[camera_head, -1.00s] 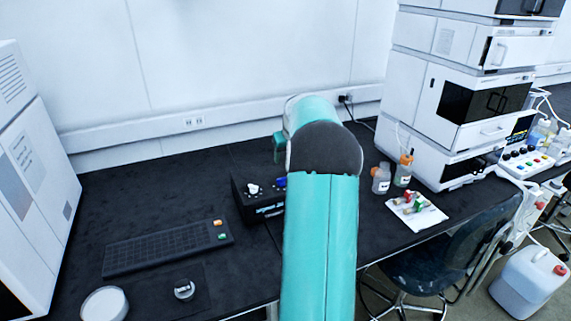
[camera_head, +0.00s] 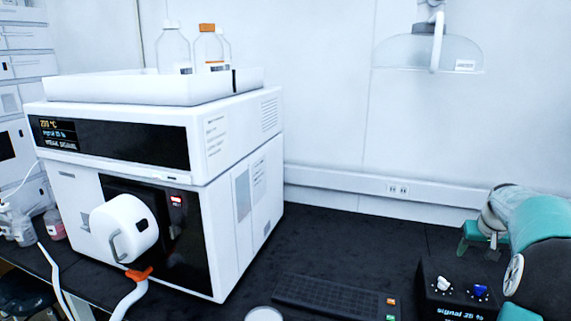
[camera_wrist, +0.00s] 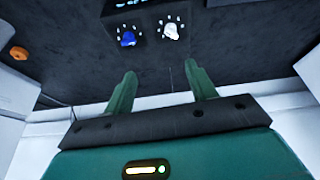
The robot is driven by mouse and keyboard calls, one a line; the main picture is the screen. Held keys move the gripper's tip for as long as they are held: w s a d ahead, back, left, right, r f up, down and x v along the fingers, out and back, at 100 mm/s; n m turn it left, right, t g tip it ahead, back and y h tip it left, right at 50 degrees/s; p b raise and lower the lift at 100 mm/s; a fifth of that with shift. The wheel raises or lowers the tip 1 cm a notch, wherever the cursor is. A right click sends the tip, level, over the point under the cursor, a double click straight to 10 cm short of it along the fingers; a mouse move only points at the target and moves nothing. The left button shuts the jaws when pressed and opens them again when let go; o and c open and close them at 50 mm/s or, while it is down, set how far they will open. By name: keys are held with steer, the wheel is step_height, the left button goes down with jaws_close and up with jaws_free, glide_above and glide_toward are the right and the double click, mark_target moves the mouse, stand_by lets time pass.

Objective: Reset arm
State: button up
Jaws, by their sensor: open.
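My teal arm (camera_head: 545,235) reaches in at the right edge of the head view. Its far end is by the back of the bench, near a black control box (camera_head: 435,307) with a white and a blue knob. In the wrist view my gripper (camera_wrist: 160,80) is open, its two teal fingers apart with nothing between them. The same box (camera_wrist: 148,8) shows beyond the fingertips at the top of that view, its blue knob (camera_wrist: 127,40) and white knob (camera_wrist: 171,32) facing the camera. I see no contact with it.
A large white instrument (camera_head: 245,180) stands at left, with a tray (camera_head: 120,88) of bottles on top. A dark keyboard (camera_head: 335,296) lies between it and the box. A clear hood (camera_head: 425,53) hangs above. Bare bench (camera_head: 350,240) lies behind the keyboard.

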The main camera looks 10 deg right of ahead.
steer(key=s+a+r+n, duration=0.2)
steer(key=a+r, duration=0.2)
steer(key=a, duration=1)
steer(key=s+a+r+n, duration=0.1)
steer(key=a+r, duration=0.3)
steer(key=a, duration=1.1)
steer(key=s+a+f+n+t+y, duration=0.1)
steer(key=s+a+f, duration=0.3)
steer(key=s+a, duration=1.3)
steer(key=shift+a+f+n+t+y, duration=0.2)
steer(key=shift+a+n+t+y, duration=0.1)
steer(key=shift+a+n+y, duration=0.45)
steer(key=shift+w+d, duration=0.1)
